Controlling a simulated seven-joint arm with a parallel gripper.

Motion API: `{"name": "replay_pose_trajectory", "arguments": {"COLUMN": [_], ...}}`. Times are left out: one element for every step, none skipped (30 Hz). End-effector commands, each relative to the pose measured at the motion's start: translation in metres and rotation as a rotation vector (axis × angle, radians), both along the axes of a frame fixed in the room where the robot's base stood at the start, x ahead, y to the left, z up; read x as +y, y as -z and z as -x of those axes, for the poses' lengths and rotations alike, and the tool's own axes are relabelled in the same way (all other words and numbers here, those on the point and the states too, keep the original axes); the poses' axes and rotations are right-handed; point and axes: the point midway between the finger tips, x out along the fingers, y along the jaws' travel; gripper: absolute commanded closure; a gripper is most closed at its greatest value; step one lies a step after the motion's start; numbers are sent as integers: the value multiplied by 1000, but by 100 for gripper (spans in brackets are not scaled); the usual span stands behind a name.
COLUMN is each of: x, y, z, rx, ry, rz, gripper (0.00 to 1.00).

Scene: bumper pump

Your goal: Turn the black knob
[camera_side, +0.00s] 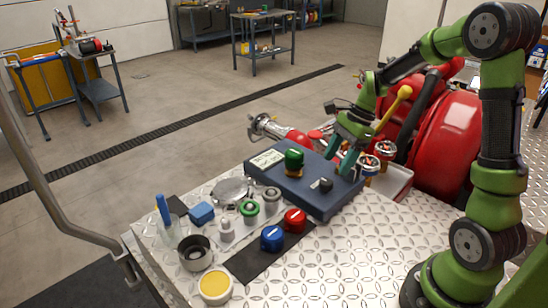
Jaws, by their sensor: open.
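The black knob (321,185) sits on top of a dark blue control box (307,202), toward its right front. A green knob (294,159) on a yellowish base stands on the same box, to the left of the black knob. My gripper (339,163) is above the box's back right part, just behind and to the right of the black knob. Its teal fingers are apart, point down and hold nothing. The fingers appear clear of the black knob. The gap between fingertips and box is too small to judge.
Red (295,220) and blue (272,238) knobs rest on a black mat (245,264) in front of the box. Several caps and round parts lie to the left. Red-topped gauges (385,150) and a large red machine (450,140) stand close to the right. The front right plate is clear.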

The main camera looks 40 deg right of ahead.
Motion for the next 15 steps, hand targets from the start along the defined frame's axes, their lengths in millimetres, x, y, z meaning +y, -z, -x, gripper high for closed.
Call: {"name": "replay_pose_trajectory", "arguments": {"x": [5, 7, 9, 11, 13, 15, 16, 17, 18, 19, 20, 21, 21, 21, 22], "y": [11, 16, 23, 28, 32, 38, 41, 44, 48, 50, 52, 54, 55, 55, 56], "z": [-1, -2, -3, -3, -4, -5, -6, -7, -7, -8, -8, -8, -8, -9, -9], "rx": [5, 4, 4, 4, 3, 2, 3, 2, 3, 1, 2, 1, 1, 0, 0], "ry": [-2, -3, -3, -2, -2, -1, -2, -2, -1, -1, -1, 0, 0, -1, -1], "rz": [-3, -3, -3, -3, -1, -2, -2, -1, -1, -2, -1, 0, 0, 0, 0], "gripper": [37, 37, 37, 37, 37, 37, 37, 37, 37, 37, 37, 37, 37, 37, 37]}}
